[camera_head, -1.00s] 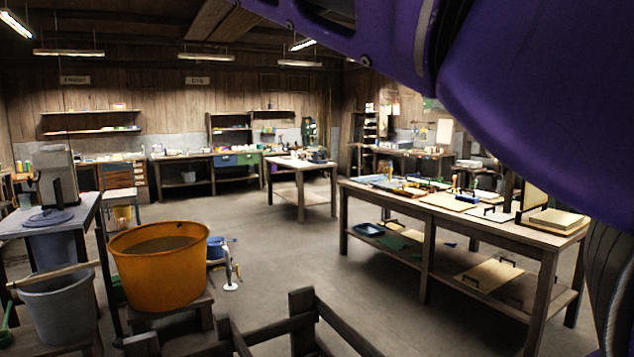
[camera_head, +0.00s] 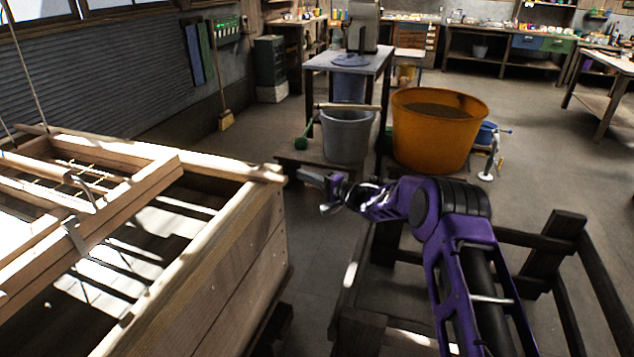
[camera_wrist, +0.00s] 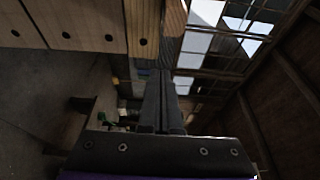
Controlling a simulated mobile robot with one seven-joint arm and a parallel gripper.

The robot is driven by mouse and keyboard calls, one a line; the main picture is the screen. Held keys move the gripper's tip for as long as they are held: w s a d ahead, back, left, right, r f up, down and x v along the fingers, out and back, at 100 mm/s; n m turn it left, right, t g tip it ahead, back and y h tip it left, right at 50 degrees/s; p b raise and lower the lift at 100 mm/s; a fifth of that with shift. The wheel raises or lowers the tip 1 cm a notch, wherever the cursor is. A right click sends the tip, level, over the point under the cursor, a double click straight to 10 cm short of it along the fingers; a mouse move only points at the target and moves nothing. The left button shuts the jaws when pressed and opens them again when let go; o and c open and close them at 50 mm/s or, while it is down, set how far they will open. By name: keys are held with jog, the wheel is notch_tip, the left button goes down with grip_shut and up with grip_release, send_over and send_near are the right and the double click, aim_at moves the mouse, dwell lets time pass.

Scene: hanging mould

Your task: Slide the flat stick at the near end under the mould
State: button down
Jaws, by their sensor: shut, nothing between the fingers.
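The mould, a light wooden frame (camera_head: 136,196) with metal hooks and cords, hangs over a wooden vat (camera_head: 235,262) at the left of the head view. Its near part runs out of the picture. I cannot tell a separate flat stick from the pale wooden bars and bright strips of light there. My gripper (camera_head: 304,174) is shut and empty, just right of the vat's far right corner and apart from the mould. In the wrist view its dark fingers (camera_wrist: 160,95) lie together, with the vat's bolted wooden side (camera_wrist: 85,22) at the upper left.
A dark wooden rail frame (camera_head: 548,258) stands around my arm at the lower right. Beyond my gripper are a grey bucket (camera_head: 347,138), an orange tub (camera_head: 425,145) and a small table (camera_head: 372,62). Grey floor lies clear between the vat and the rails.

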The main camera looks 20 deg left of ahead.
jog(key=s+a, duration=0.2)
jog(key=s, duration=0.1)
jog(key=shift+a+r, duration=0.1)
jog(key=shift+a, duration=0.1)
dwell(0.4)
jog(key=s+a+p, duration=0.1)
jog(key=s+p, duration=0.2)
jog(key=s, duration=1.6)
jog(key=shift+a, duration=0.3)
jog(key=shift+s+a, duration=0.1)
jog(key=shift+s, duration=0.1)
jog(key=shift+w, duration=0.1)
